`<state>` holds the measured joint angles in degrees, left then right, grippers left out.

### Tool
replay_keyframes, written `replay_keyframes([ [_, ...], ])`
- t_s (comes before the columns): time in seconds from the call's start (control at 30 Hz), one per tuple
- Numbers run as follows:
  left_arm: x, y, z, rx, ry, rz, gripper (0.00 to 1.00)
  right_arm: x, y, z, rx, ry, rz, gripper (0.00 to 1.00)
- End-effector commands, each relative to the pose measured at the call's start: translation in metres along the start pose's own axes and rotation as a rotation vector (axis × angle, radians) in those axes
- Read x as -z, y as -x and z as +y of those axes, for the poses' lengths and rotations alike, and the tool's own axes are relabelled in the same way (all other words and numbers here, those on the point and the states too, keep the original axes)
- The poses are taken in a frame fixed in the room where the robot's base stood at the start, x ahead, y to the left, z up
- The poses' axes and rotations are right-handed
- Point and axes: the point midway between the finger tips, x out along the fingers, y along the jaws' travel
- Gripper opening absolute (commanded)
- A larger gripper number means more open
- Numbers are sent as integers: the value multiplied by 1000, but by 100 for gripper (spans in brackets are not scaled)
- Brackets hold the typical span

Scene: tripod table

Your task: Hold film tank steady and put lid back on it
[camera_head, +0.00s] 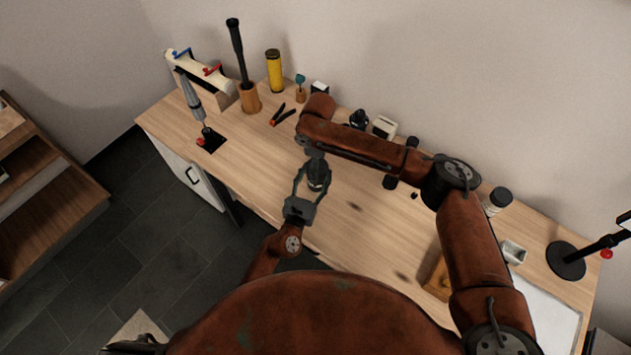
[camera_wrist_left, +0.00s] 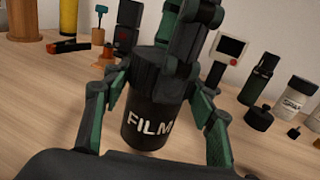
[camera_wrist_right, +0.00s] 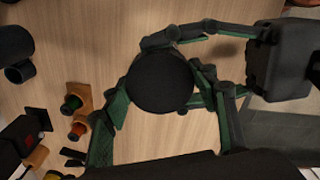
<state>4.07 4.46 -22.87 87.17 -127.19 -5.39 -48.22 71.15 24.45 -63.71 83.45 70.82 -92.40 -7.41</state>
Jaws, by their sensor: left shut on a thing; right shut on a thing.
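The film tank (camera_head: 319,177) is a black cylinder upright on the table. Its white FILM lettering faces the left wrist camera (camera_wrist_left: 148,128). My left gripper (camera_head: 312,180) is shut on it, one finger on each side. The black round lid (camera_wrist_right: 160,82) sits in my right gripper (camera_wrist_right: 158,92), which is shut on it from above. In the left wrist view the lid (camera_wrist_left: 152,66) is level at the top of the tank, and I cannot tell whether it touches or is seated. In the right wrist view the lid hides the tank.
To the right in the left wrist view are a black bottle (camera_wrist_left: 258,82) and a white labelled jar (camera_wrist_left: 292,100). The table left of the tank is mostly clear.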

Motion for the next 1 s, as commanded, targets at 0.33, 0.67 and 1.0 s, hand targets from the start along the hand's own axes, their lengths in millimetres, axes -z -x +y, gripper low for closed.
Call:
replay_keyframes([
  [0.33,6,1,-1,3,0,10,0,0,-2,-1,2,-224,0,24],
  [0.67,5,1,1,0,0,9,0,0,-1,0,-2,-403,-3,24],
  [1.0,5,1,2,-2,0,8,0,-1,-1,0,-3,-399,-4,24],
])
